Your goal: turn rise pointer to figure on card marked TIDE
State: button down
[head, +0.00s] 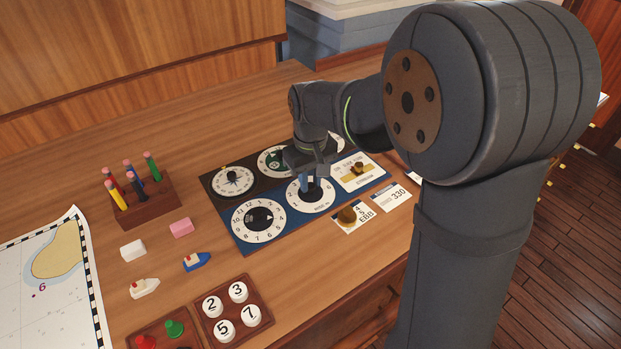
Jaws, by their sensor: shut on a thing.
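My gripper (309,184) points down at a white dial (319,206) on the blue part of the instrument panel, with small lettering along its lower edge that I cannot read surely. It is shut on the dial's dark pointer knob, mostly hidden by the fingers, so the figure it points to cannot be read. A card (366,217) in front of the panel reads "4.5" and "EBB", the figures small. A round brass piece (347,214) covers its left part, and I cannot read the word TIDE on it. Another card (397,197) beside it reads 330.
The panel also holds an hour dial (265,234), a compass dial (231,174), another dial (266,163) and a plate with a brass slider (356,174). Left stand a pen block (150,210), erasers, toy boats and trays of numbered discs and pegs. A chart lies far left.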

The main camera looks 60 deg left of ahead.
aim_at(311, 185)
jog(key=shift+m, duration=2.1)
jog(key=c, duration=1.3)
grip_release()
jog(key=shift+o, duration=0.2)
jog(key=shift+r, duration=0.1)
notch_tip(311, 185, up, 17)
jog(key=shift+r, duration=0.2)
notch_tip(311, 185, down, 18)
jog(key=shift+r, duration=0.2)
